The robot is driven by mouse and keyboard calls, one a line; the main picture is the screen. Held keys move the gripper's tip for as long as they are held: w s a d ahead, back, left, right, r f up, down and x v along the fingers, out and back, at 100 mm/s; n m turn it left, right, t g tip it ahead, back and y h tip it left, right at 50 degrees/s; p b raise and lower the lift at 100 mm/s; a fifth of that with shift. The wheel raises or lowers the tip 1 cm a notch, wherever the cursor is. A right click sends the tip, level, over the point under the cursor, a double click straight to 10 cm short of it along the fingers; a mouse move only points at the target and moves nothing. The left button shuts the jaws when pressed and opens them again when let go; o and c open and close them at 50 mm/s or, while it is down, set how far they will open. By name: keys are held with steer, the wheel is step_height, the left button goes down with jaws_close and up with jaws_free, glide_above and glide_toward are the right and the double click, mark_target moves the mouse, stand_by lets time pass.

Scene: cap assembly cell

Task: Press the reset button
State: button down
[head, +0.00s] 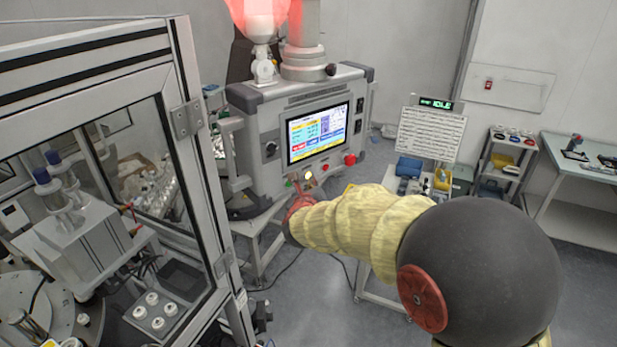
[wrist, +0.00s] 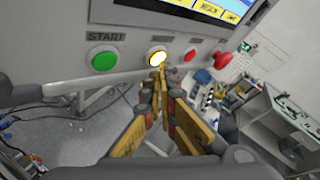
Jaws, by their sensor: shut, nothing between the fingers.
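The control panel (head: 262,157) has a row of buttons under its screen.
A larger red mushroom button (wrist: 222,60) stands out at the right of the row. The screen (head: 318,132) is on above. A glass-walled machine cell (head: 190,120) stands at the left. A cart with bins (head: 412,167) and a side table (head: 585,160) are at the right.

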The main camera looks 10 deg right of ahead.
steer(key=shift+w+a, duration=0.15)
steer(key=shift+w, duration=0.1)
steer(key=shift+s+b, duration=0.15)
steer(key=shift+b, duration=0.35)
steer(key=shift+s+d, duration=0.2)
steer(key=shift+s, duration=0.1)
steer(key=shift+b, duration=0.35)
steer(key=s+d+b, duration=0.2)
steer(key=s, duration=0.1)
steer(key=s+b, duration=0.1)
steer(key=s, duration=0.1)
steer(key=shift+s+d, duration=0.15)
steer(key=shift+d, duration=0.25)
